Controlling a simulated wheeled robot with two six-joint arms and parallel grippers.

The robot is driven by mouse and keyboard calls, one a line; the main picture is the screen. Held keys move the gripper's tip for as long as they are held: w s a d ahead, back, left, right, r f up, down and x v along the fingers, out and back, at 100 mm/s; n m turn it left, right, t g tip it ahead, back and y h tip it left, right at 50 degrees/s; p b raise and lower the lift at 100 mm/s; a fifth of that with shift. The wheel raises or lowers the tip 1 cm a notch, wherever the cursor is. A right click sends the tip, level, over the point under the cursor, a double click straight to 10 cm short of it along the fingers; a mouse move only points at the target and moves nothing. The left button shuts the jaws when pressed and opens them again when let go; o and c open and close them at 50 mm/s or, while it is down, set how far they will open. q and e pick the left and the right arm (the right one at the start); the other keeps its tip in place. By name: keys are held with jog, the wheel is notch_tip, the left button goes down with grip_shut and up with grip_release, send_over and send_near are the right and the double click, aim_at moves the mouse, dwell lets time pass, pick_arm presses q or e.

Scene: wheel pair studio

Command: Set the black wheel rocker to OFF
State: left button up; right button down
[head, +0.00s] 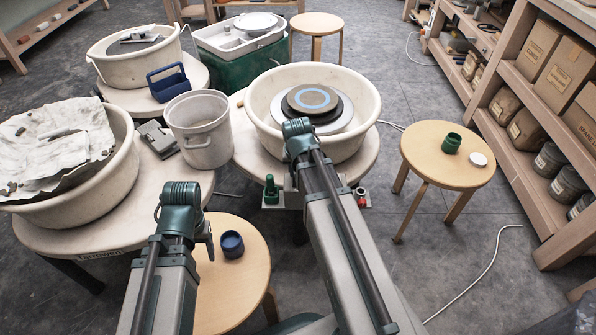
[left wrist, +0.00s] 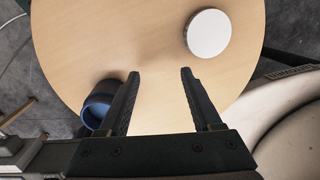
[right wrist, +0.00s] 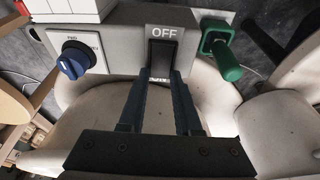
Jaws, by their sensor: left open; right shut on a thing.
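The black wheel rocker (right wrist: 161,58) sits in a grey control box (right wrist: 120,42) below a white OFF label in the right wrist view. Small white lettering shows at its near end. Which end is pressed in I cannot tell. My right gripper (right wrist: 160,78) is shut on the rocker, its fingertips at the near end, one at each side. In the head view my arm hides the rocker and that gripper. My left gripper (left wrist: 158,74) is open and empty above a round wooden stool (left wrist: 75,45), with a dark blue cup (left wrist: 97,108) beside one finger.
A green lever (right wrist: 220,50) and a blue knob (right wrist: 74,60) flank the rocker. A white disc (left wrist: 208,33) lies on the stool. The wheel basin (head: 368,90) stands beyond the box. A stool with a green jar (head: 451,143) stands at the right.

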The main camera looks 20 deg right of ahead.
jog(key=c, duration=0.6)
grip_release()
jog(key=shift+r, duration=0.1)
pick_arm(q)
notch_tip(320, 180, up, 13)
jog(key=p, duration=1.3)
pick_arm(e)
jog(key=v, duration=1.3)
jog(key=shift+r, duration=0.3)
pick_arm(q)
jog(key=shift+d, duration=0.1)
pick_arm(e)
jog(key=shift+s+a, duration=0.1)
